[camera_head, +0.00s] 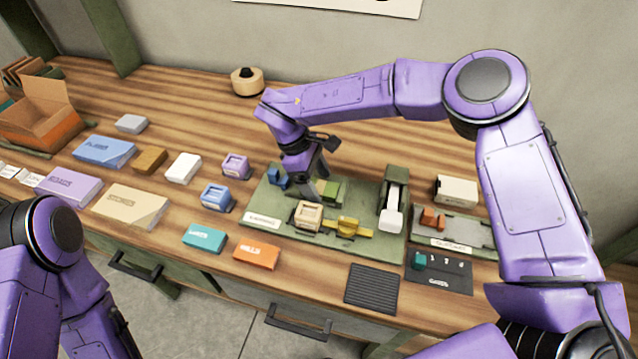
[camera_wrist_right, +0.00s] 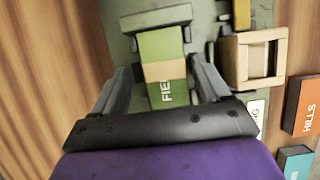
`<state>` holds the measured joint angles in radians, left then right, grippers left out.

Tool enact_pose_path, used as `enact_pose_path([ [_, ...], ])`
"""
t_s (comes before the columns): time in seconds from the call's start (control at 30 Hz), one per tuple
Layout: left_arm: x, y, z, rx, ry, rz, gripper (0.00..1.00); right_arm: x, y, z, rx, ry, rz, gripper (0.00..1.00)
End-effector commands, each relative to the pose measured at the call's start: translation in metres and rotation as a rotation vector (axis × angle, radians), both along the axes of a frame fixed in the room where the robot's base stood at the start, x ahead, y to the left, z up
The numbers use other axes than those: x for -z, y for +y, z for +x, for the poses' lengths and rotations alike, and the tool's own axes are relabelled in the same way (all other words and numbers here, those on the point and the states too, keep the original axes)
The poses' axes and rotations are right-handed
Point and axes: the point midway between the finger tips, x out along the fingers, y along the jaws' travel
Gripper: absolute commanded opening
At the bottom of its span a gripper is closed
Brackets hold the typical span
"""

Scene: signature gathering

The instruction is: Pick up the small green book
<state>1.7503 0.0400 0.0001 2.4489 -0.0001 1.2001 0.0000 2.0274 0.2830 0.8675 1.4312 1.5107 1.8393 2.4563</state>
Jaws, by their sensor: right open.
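The small green book (camera_head: 331,189) lies on the green work board (camera_head: 258,200) in the middle of the table, partly hidden by my right gripper in the head view. In the right wrist view the green book (camera_wrist_right: 160,46) has a tan band across it and lettering starting "FIE". My right gripper (camera_head: 315,190) points down at the book. Its open fingers show on either side of the book in the wrist view (camera_wrist_right: 163,72); contact cannot be told. My left arm is at the left edge, with its gripper out of view.
A wooden block frame (camera_head: 308,215) and yellow clamp (camera_head: 348,228) stand in front of the green book. A blue piece (camera_head: 277,178) is to its left. Teal (camera_head: 204,238) and orange (camera_head: 256,256) books lie near the front edge. Other books and an open carton (camera_head: 40,115) are left.

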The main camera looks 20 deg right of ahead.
Motion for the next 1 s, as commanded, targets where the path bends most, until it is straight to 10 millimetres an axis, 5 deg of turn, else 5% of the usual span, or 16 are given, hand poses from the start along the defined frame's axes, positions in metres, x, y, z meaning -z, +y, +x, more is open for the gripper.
enact_pose_path([
  [0.13, 0.001, 0.0, -0.001, 0.0, 0.001, 0.0, 0.43, 0.003, -0.001, -0.002, -0.001, 0.006, -0.003, 0.78],
  [0.33, 0.001, 0.0, -0.001, 0.0, 0.001, 0.0, 0.43, 0.003, -0.001, -0.002, 0.0, 0.005, -0.002, 0.17],
  [0.7, 0.003, 0.0, -0.001, 0.0, 0.001, 0.0, 0.43, -0.002, -0.001, -0.001, -0.001, 0.004, -0.002, 0.17],
  [0.87, 0.009, 0.0, -0.001, 0.0, 0.001, 0.0, 0.43, -0.026, 0.0, -0.001, 0.0, 0.0, -0.001, 0.17],
  [1.0, 0.025, 0.0, -0.001, 0.0, 0.001, 0.0, 0.43, -0.054, 0.013, -0.022, -0.004, -0.001, -0.001, 0.17],
])
